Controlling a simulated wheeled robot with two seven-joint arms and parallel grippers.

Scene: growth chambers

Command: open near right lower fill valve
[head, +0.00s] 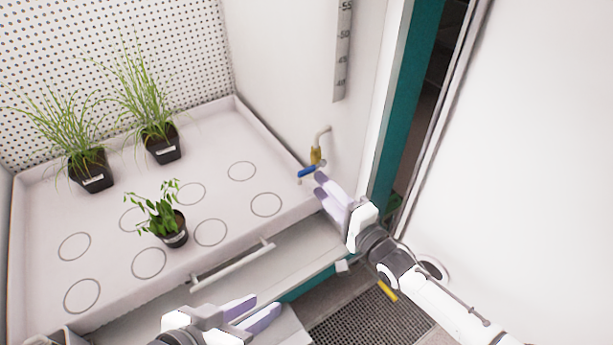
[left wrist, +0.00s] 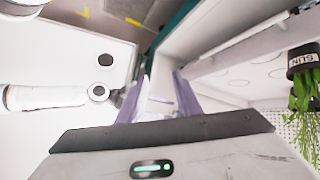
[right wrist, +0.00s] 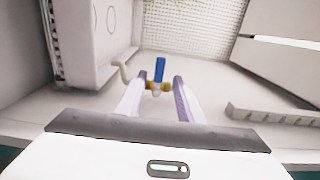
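The fill valve (head: 315,156) is a small brass body on a bent pipe at the chamber's right wall, beside the tray's right corner. Its blue lever (head: 307,171) points left in the head view. In the right wrist view the lever (right wrist: 159,69) stands up above the brass body (right wrist: 153,86), which shows between the fingertips. My right gripper (head: 320,184) is open, just in front of the valve; whether a finger touches it I cannot tell. My left gripper (head: 267,304) is open and empty, low in front of the drawer.
A white tray (head: 108,284) holds several potted plants; one small leafy pot (head: 175,237) stands nearest the front. A drawer handle (head: 233,264) lies below the tray. A ruler strip (head: 342,60) is on the right wall, and the teal door frame (head: 407,90) bounds the right side.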

